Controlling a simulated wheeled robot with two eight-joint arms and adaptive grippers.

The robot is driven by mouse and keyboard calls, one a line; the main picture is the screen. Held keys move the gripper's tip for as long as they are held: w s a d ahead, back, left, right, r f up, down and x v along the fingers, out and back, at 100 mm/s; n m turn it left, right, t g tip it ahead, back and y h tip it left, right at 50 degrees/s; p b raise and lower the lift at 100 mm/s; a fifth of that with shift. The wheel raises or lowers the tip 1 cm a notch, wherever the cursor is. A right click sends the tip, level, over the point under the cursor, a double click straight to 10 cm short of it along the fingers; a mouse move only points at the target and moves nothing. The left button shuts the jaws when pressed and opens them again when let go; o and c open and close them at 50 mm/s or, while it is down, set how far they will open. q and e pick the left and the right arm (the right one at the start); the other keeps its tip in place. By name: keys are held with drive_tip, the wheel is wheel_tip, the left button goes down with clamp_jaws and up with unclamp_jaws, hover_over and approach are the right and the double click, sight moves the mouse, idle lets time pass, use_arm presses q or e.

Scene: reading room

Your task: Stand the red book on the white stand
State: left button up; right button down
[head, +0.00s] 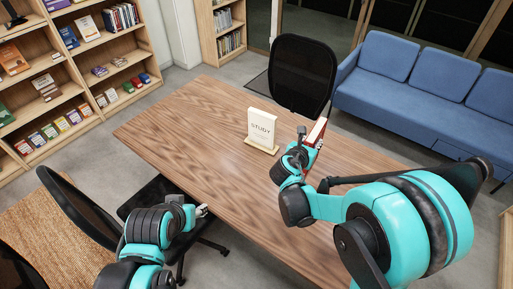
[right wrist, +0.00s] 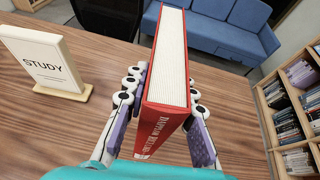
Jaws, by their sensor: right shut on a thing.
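The red book (head: 317,130) is in my right gripper (head: 308,138), above the right part of the table. In the right wrist view, the book (right wrist: 172,55) stands between the two fingers (right wrist: 167,85), its white page edge up and its red spine facing me. The fingers touch it on both sides. A cream board marked STUDY (head: 261,127) stands upright on a light wooden base to the left of the book; it also shows in the right wrist view (right wrist: 43,60). I cannot make out a separate white stand. My left gripper (head: 203,211) is low at the table's near edge, its fingers too small to judge.
The wooden table (head: 190,120) is mostly bare left of the board. A black chair (head: 302,70) stands at its far side and another (head: 85,210) at the near left. A blue sofa (head: 430,85) is behind. Bookshelves (head: 75,70) line the left.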

drive_tip(key=shift+w+d+r+m+g+h, duration=0.15)
drive_tip(key=shift+w+m+g+h, duration=0.25)
drive_tip(key=shift+w, duration=0.5)
drive_tip(key=w+a+f+b, duration=0.4)
drive_tip(key=w+a+f, duration=0.3)
drive_tip(key=a+f, duration=0.2)
wheel_tip(320, 180, down, 2)
drive_tip(key=shift+w+f+h, duration=0.1)
drive_tip(key=shift+w+h, duration=0.2)
drive_tip(key=shift+b, duration=0.35)
drive_tip(key=shift+f, duration=0.15)
drive_tip(key=c, duration=1.3)
unclamp_jaws()
drive_tip(key=shift+o, duration=0.2)
